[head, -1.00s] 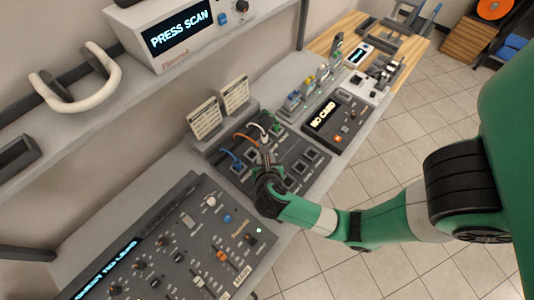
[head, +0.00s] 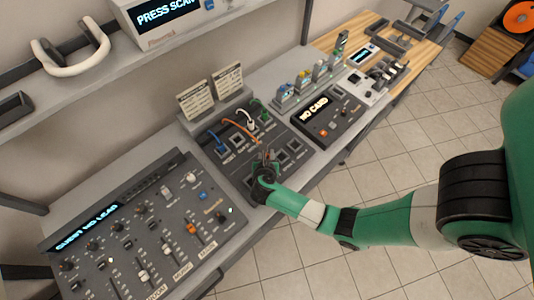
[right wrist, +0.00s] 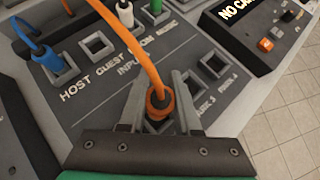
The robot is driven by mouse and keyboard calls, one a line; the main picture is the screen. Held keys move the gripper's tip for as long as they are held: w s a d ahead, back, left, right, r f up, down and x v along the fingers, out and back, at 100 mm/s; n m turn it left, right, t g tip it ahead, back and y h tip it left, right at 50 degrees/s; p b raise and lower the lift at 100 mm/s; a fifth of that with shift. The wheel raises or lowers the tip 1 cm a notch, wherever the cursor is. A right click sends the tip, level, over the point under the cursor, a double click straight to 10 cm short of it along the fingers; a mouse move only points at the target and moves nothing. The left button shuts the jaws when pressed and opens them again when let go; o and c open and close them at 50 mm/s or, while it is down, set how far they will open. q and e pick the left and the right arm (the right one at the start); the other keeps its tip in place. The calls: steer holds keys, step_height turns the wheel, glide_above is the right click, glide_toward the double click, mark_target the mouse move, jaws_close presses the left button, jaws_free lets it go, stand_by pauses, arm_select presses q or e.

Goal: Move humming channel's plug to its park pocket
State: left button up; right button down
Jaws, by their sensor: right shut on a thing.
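My right gripper (right wrist: 159,108) is shut on the orange plug (right wrist: 160,102), whose orange cable (right wrist: 140,50) rises away from it. The plug is at a pocket in the front row of the patch panel (right wrist: 90,80). Whether it is fully seated is hidden by the fingers. The gripper also shows in the head view (head: 266,166). A blue plug (right wrist: 46,60) stands in the HOST socket. The GUEST socket (right wrist: 97,45) beside it is empty. A white plug (right wrist: 126,14) and a green plug (right wrist: 155,8) stand farther along the back row. My left gripper is not in view.
Two empty front-row pockets, one (right wrist: 212,66) and another (right wrist: 190,86), lie right of the gripper. The mixer (head: 140,225) reads "GUEST NO LEAD". A "NO CARD" unit (head: 325,115) sits beyond the panel. Two label cards (head: 210,92) stand behind the panel.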

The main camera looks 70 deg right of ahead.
step_height(320, 180, down, 4)
steer(key=b, duration=0.2)
steer(key=shift+s+r+b, duration=0.1)
steer(key=shift+r+b, duration=0.1)
steer(key=shift+b, duration=0.15)
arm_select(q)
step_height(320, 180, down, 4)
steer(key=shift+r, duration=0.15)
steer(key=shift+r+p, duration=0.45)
arm_select(e)
steer(key=shift+r, duration=0.1)
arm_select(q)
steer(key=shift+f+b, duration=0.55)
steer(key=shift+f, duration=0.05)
arm_select(e)
steer(key=shift+f, duration=0.7)
steer(key=c, duration=0.9)
jaws_free()
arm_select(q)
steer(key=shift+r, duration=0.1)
